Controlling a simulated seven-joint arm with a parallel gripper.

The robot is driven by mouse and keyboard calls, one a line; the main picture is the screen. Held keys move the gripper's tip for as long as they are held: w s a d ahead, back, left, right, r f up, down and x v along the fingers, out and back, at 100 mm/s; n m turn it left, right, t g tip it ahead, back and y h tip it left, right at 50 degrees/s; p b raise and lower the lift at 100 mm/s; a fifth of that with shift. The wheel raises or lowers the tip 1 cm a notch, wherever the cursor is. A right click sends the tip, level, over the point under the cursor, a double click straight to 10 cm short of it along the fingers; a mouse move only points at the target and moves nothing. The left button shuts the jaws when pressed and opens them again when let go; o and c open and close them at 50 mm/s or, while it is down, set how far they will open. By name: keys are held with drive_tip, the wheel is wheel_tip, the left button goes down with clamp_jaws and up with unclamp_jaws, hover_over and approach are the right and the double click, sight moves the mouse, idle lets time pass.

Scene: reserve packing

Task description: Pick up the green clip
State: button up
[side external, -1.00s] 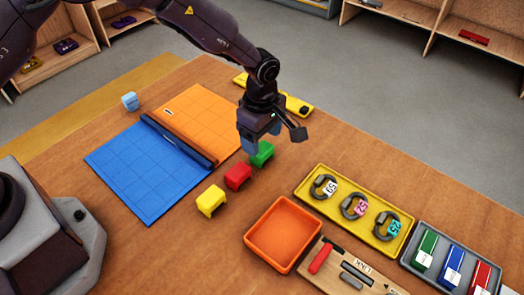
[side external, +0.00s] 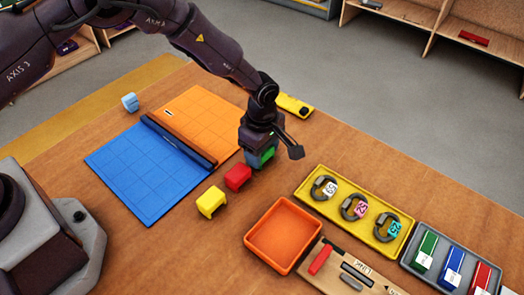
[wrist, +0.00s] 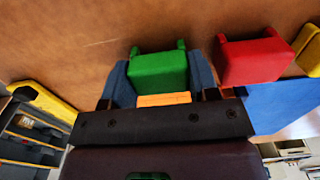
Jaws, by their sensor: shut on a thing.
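The green clip (side external: 268,155) is on the wooden table, mostly hidden by my gripper in the side view. In the wrist view the green clip (wrist: 159,71) sits between my two blue-grey fingers. My gripper (side external: 259,156) is low over the table and shut on the green clip. The gripper's fingers also show in the wrist view (wrist: 160,82), one on each side of the clip. I cannot tell whether the clip is clear of the table.
A red clip (side external: 238,177) stands close beside the gripper, with a yellow clip (side external: 211,202) beyond it. The blue and orange mat (side external: 135,175) lies to the left. An empty orange tray (side external: 283,235) and a yellow tray (side external: 308,188) with several rings are to the right.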

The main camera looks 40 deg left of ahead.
drive_tip(key=shift+r, duration=0.1)
drive_tip(key=r, duration=0.3)
drive_tip(key=shift+s+r, duration=0.25)
drive_tip(key=shift+r, duration=0.15)
drive_tip(key=s+a+r, duration=0.2)
drive_tip(key=s+r, duration=0.2)
drive_tip(key=s, duration=0.2)
drive_tip(key=s+a+r, duration=0.2)
drive_tip(key=s+r, duration=0.3)
drive_tip(key=s, duration=0.1)
drive_tip(key=shift+s+a, duration=0.3)
drive_tip(key=shift+s, duration=0.1)
